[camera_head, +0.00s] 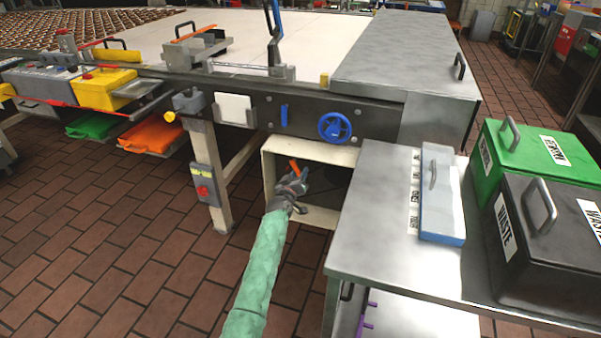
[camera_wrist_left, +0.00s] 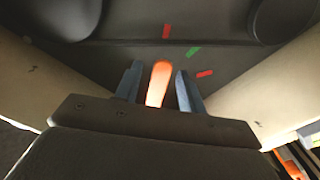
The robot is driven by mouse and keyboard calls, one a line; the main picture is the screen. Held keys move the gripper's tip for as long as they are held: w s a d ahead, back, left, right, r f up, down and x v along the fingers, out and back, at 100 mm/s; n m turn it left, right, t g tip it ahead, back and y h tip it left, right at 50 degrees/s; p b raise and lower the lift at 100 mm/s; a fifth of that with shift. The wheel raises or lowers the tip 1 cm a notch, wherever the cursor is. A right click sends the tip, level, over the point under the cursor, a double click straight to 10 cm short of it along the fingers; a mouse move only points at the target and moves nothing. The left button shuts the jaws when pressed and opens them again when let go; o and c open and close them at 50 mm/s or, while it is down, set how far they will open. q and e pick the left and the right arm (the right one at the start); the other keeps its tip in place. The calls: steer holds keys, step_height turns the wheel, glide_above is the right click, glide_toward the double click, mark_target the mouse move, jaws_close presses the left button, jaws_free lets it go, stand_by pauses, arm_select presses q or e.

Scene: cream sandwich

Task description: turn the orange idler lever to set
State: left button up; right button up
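The orange idler lever (camera_wrist_left: 159,84) stands between the two fingers of my left gripper (camera_wrist_left: 159,88) in the left wrist view. A narrow gap shows on each side of it, so the fingers look open around it. In the head view the lever's orange tip (camera_head: 295,166) shows just above my left gripper (camera_head: 293,180), inside the cream-framed opening under the machine. Red marks (camera_wrist_left: 166,31) and a green mark (camera_wrist_left: 193,52) lie on the dark panel beyond the lever. The lever's pivot is hidden. My right gripper is not in view.
The cream frame walls (camera_head: 268,165) of the opening stand close on both sides of my left gripper. A blue handwheel (camera_head: 335,127) is above. A steel table (camera_head: 385,235) with a green bin (camera_head: 528,150) and a black waste bin (camera_head: 545,240) stands to the right. Brick floor is clear at left.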

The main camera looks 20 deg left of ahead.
arm_select(q)
steer(key=shift+w, duration=1.25)
jaws_close()
